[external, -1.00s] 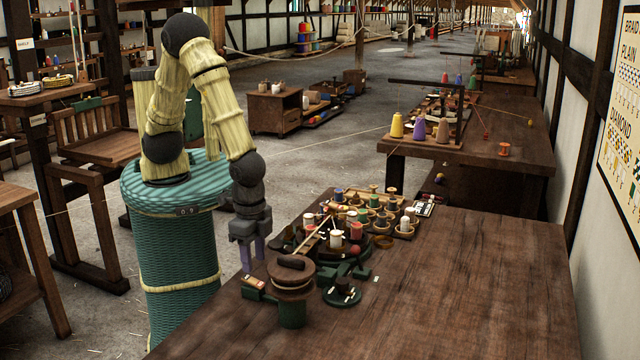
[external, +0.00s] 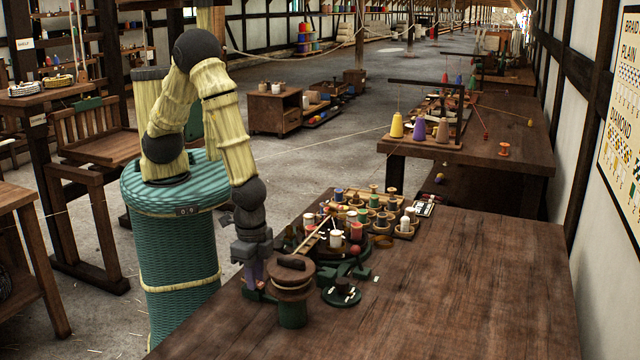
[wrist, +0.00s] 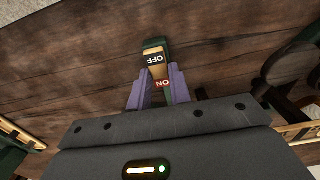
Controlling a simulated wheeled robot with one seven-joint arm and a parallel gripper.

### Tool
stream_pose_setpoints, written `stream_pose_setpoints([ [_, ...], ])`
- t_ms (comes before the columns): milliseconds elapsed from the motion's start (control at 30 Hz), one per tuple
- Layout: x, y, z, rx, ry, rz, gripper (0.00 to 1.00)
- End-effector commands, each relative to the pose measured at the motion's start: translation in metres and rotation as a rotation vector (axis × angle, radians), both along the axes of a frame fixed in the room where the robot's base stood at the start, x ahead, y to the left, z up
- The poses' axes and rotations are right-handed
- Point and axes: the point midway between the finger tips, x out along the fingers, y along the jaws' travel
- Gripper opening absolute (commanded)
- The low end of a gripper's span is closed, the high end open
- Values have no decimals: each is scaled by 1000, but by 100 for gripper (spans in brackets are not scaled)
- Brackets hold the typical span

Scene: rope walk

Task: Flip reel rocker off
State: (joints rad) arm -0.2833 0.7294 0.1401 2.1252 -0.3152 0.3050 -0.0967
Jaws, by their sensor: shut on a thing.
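The reel rocker (wrist: 154,57) shows in the wrist view as a small switch on a dark green base. It has a pale OFF plate at the far end and a red ON mark nearer my palm. The purple fingers of my gripper (wrist: 157,80) are shut on it, one on each side near the ON end. In the external view my gripper (external: 257,276) is low at the table's left edge, just left of the round wooden-topped reel (external: 292,283). There my fingers hide most of the rocker. I cannot tell which end of it is pressed down.
A green dish with a dark knob (external: 342,292) stands right of the reel. Spools in wooden trays (external: 372,212) crowd the table behind it. The table's right side (external: 470,290) is bare.

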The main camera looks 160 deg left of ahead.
Motion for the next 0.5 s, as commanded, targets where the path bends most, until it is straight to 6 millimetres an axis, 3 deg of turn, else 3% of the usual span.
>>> stream_pose_setpoints([
  [500,-5,-6,-2,144,-143,-3,0],
])
